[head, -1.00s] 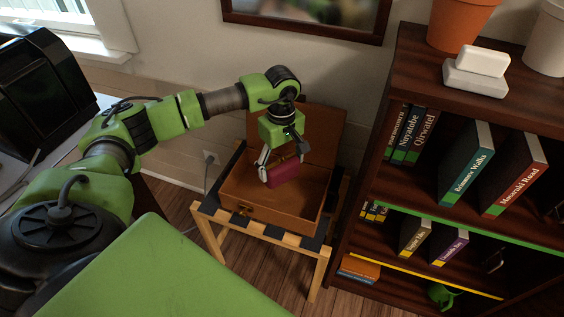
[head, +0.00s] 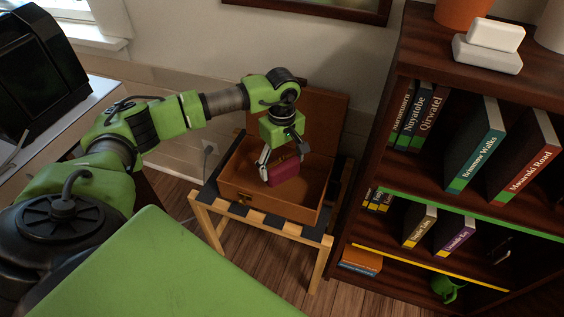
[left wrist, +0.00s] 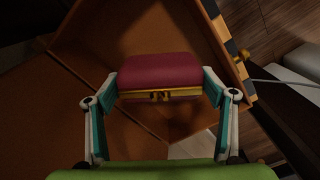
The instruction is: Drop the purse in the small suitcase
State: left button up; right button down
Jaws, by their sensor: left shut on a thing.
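The small suitcase (head: 262,203) is brown and stands open on a wooden stand, its lid raised at the back. The purse (head: 284,171) is dark red with a gold clasp edge. My left gripper (head: 281,166) points down over the open suitcase and is shut on the purse. In the left wrist view the purse (left wrist: 158,72) sits between the two fingers, with the suitcase's inside (left wrist: 190,35) behind it. I cannot tell how far the purse is above the suitcase floor. My right gripper is not in view.
The stand (head: 230,232) has light wooden legs and dark straps. A dark bookshelf (head: 375,200) with several books rises close on the right. A wall is behind the suitcase. A black machine (head: 45,75) stands on a counter at the far left.

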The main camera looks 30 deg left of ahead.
aim_at(282, 162)
pick_arm(q)
jog(key=o, duration=1.7)
notch_tip(282, 162, up, 12)
